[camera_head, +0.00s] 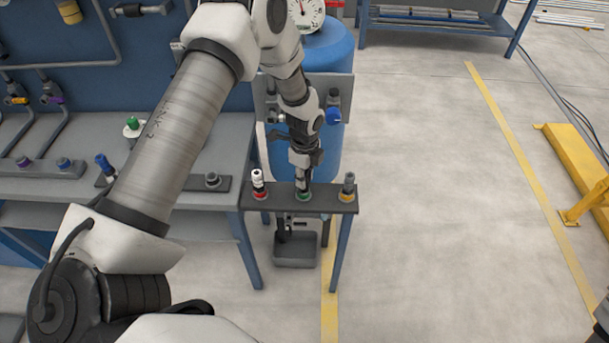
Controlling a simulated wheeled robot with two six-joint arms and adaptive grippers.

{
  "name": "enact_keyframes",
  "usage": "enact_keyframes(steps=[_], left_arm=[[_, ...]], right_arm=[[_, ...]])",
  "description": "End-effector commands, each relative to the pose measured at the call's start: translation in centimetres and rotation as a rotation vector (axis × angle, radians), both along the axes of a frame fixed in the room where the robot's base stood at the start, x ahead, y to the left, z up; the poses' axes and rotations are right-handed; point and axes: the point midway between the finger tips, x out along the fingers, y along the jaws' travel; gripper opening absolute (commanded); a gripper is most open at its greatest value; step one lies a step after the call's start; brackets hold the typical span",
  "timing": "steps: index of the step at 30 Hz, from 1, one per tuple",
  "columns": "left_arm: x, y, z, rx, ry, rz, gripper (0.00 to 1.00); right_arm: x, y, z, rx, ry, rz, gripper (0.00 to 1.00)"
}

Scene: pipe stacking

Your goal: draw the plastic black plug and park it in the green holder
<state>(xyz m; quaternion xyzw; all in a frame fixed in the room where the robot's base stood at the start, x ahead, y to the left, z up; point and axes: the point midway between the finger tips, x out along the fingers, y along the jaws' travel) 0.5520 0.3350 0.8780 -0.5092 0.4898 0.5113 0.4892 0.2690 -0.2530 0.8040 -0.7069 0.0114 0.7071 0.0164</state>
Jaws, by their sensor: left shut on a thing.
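My left gripper (303,179) points down over the middle of a small dark rack (325,205) and is shut on a dark plug, which the fingers mostly hide; it looks like the black plug. The green holder (303,196) is a green ring on the rack, directly below the fingers. I cannot tell whether the plug's lower end is inside the ring or just above it. My right gripper is not in view.
A white plug (257,181) stands in the red holder (261,196) to the left. A grey plug (349,182) stands in the yellow holder (346,197) to the right. A blue tank (330,60) rises behind the rack. Open floor lies to the right.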

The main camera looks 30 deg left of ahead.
Motion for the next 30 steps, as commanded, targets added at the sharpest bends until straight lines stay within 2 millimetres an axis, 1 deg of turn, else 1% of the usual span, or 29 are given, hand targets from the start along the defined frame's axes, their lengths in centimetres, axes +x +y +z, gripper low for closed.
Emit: enact_keyframes(steps=[16, 22, 23, 24, 25, 30], left_arm=[[0.0, 0.0, -1.5, 0.000, 0.000, 0.000, 0.00], [0.0, 0.0, -1.4, 0.000, -0.001, 0.000, 0.00], [0.0, 0.0, -1.4, 0.000, -0.001, 0.000, 0.30], [0.0, 0.0, -1.4, 0.000, -0.001, 0.000, 0.44], [0.0, 0.0, -1.4, 0.000, -0.001, 0.000, 0.54], [0.0, 0.0, -1.4, 0.000, 0.000, 0.000, 0.55]], right_arm=[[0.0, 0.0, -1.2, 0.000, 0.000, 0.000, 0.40], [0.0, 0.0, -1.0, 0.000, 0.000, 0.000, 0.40], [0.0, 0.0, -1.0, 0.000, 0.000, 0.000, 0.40], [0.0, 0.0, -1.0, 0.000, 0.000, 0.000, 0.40], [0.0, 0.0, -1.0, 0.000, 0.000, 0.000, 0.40], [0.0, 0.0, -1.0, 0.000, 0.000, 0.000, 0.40]])
